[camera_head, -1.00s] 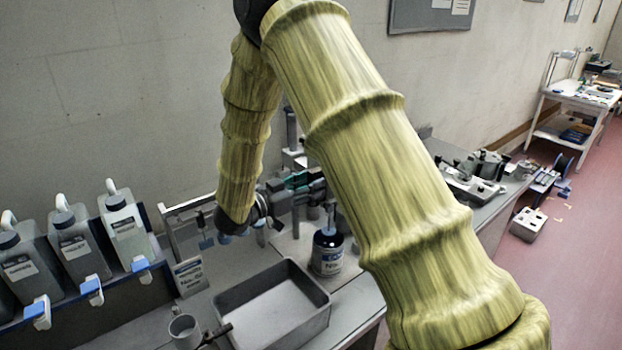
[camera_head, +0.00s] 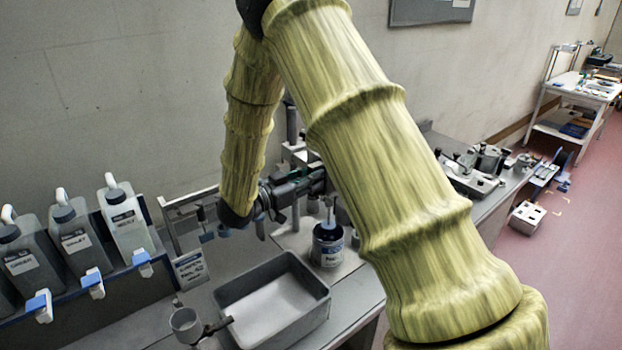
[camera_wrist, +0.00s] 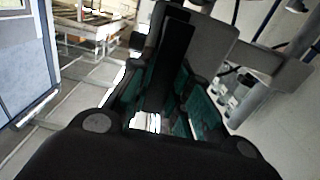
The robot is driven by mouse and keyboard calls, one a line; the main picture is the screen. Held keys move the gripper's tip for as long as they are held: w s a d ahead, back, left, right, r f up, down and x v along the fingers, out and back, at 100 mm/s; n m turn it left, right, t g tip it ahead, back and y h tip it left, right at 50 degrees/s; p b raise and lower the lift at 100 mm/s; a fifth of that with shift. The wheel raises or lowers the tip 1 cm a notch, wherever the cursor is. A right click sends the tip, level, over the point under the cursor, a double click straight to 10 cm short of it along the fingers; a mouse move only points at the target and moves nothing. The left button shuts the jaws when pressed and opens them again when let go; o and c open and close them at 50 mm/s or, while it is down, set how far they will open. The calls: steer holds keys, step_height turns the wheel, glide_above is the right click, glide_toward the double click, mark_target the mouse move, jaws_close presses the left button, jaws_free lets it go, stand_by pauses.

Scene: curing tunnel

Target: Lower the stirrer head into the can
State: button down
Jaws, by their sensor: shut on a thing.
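The can (camera_head: 328,247), dark with a white and blue label, stands upright on the bench to the right of the grey tray. A pale stirrer shaft (camera_head: 329,212) hangs at its mouth; whether its tip is below the rim is hard to tell. The stirrer head (camera_head: 313,172) is mostly hidden behind my arm. My gripper (camera_head: 301,187) is left of the shaft and above the can, shut on the stirrer head. In the wrist view, the gripper's teal-padded fingers (camera_wrist: 160,100) close around a dark grey block, part of the stirrer head (camera_wrist: 205,45).
A grey tray (camera_head: 322,305) and a mug (camera_head: 186,325) are at the bench front. Labelled jugs (camera_head: 128,222) stand on the left. The stand's upright post (camera_head: 291,125) rises behind my gripper. Metal equipment (camera_head: 470,178) lies along the bench at right.

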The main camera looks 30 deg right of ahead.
step_height(320, 180, down, 14)
steer(key=b, duration=0.8)
steer(key=shift+s, duration=0.1)
steer(key=c, duration=1.7)
jaws_free()
steer(key=o, duration=0.4)
steer(key=shift+r, duration=0.15)
steer(key=shift+s+a, duration=0.2)
steer(key=shift+a, duration=2.8)
steer(key=shift+s+a, duration=0.15)
steer(key=shift+a, duration=2.85)
